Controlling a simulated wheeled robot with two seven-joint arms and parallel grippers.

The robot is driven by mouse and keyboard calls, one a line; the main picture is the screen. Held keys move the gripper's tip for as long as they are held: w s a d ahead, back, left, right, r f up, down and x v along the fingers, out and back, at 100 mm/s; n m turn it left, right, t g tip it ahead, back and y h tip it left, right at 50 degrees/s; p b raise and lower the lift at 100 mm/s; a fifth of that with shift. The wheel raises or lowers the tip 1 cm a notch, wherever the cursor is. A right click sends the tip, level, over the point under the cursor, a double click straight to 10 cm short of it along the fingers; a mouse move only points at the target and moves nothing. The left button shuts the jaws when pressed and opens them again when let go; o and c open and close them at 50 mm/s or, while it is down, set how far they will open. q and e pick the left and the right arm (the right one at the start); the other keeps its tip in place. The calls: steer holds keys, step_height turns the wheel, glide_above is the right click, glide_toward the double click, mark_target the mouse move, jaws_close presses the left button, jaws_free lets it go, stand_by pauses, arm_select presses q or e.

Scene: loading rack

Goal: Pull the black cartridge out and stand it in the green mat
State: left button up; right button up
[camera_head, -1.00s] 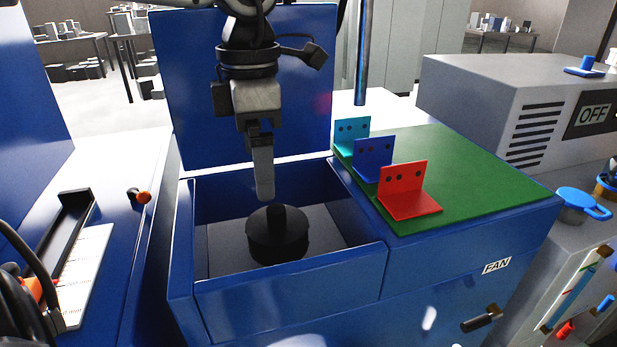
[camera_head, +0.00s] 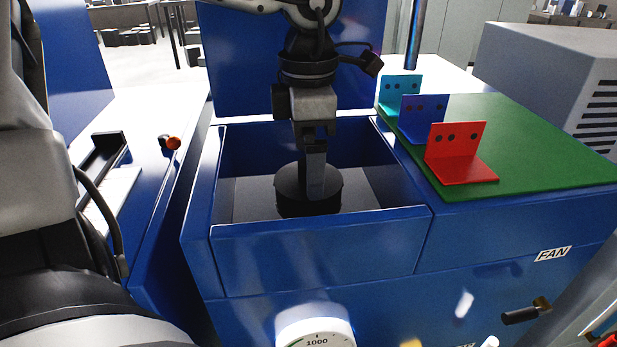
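The black cartridge (camera_head: 291,192) is a round, dark cylinder standing in the open blue bin at the centre. My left gripper (camera_head: 317,192) points straight down over it, its fingers at the cartridge's top. The front finger hides the knob, and the fingers are seen edge-on, so I cannot tell whether they are closed on it. The green mat (camera_head: 545,150) lies on the blue counter to the right of the bin. My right gripper is not in view.
Red (camera_head: 458,155), blue (camera_head: 423,116) and cyan (camera_head: 399,92) L-shaped brackets stand along the mat's left side. The bin's blue front wall (camera_head: 320,245) and raised back panel (camera_head: 225,60) surround the cartridge. The mat's right part is clear.

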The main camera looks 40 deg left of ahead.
arm_select(q)
steer(key=shift+f, duration=0.2)
steer(key=shift+c, duration=0.4)
steer(key=c, duration=2)
steer(key=shift+r, duration=0.1)
steer(key=shift+r, duration=0.1)
steer(key=shift+r+p, duration=0.5)
steer(key=shift+r, duration=0.3)
steer(key=shift+r+p, duration=0.35)
steer(key=shift+r, duration=0.45)
